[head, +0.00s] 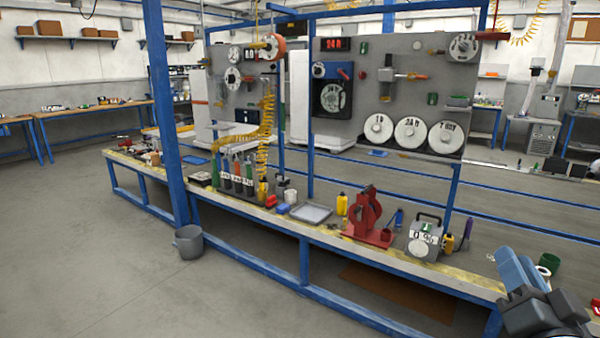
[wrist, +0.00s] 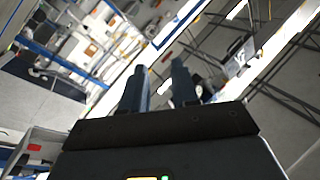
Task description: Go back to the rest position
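My gripper (head: 522,268) is at the lower right of the head view, near the right part of the workbench (head: 455,277). Two blue fingers point up and away from the dark wrist. In the wrist view my gripper (wrist: 158,82) shows its two fingers apart with a gap between them. Nothing is held between the fingers. The tilted room shows beyond them.
A long blue-framed bench carries a red stand (head: 368,222), a grey box with a dial (head: 424,238), a metal tray (head: 311,213) and bottles. A blue post (head: 162,110) rises at left. A grey bucket (head: 189,242) stands on the floor. The left floor is clear.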

